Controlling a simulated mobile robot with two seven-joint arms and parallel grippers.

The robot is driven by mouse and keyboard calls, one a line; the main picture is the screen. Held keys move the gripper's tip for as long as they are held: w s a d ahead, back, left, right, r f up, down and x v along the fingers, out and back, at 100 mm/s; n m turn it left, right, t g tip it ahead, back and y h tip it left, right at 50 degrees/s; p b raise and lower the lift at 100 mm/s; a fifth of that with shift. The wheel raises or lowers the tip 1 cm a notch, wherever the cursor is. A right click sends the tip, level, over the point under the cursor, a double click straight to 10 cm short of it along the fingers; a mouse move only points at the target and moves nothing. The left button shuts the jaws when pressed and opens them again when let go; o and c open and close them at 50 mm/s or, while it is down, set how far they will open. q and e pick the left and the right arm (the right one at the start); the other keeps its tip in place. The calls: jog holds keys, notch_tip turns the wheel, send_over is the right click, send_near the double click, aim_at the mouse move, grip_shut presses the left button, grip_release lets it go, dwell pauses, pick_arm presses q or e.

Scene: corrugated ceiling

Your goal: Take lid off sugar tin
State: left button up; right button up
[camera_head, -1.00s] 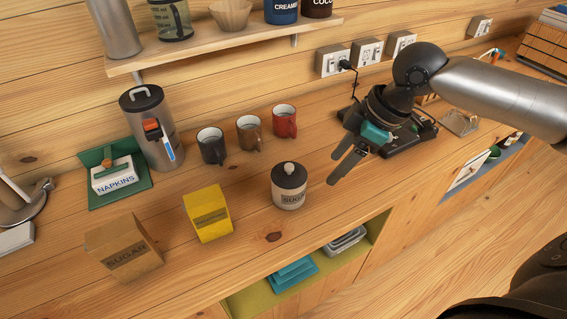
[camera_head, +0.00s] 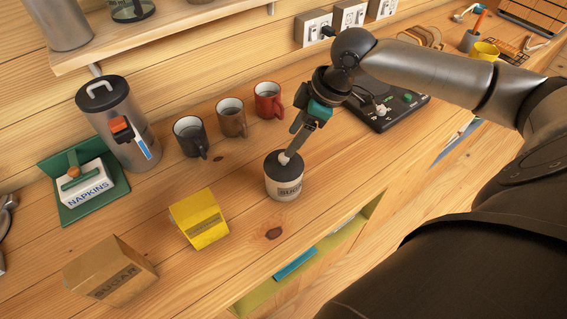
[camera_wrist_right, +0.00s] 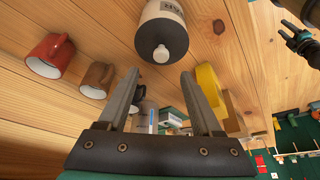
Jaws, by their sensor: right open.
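The sugar tin (camera_head: 284,184) stands upright on the wooden counter, with a dark lid (camera_head: 284,163) and a pale knob (camera_head: 284,158) on top. My right gripper (camera_head: 293,146) is at the lid, its fingers pointing down by the knob. In the right wrist view the gripper (camera_wrist_right: 161,78) is open, and the tin (camera_wrist_right: 163,22) shows just beyond the fingertips, with the knob (camera_wrist_right: 161,54) roughly centred between the two fingers. Nothing is between the fingers' inner faces. The lid sits on the tin.
Three mugs, dark (camera_head: 191,137), brown (camera_head: 232,118) and red (camera_head: 268,101), stand behind the tin. A yellow box (camera_head: 199,218) and a brown sugar box (camera_head: 110,272) are to the left.

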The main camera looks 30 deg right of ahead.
aim_at(284, 162)
jog(key=shift+s+x, duration=0.2)
jog(key=shift+x, duration=2.8)
jog(key=shift+d+f, duration=0.1)
jog(key=shift+c, duration=0.4)
grip_shut()
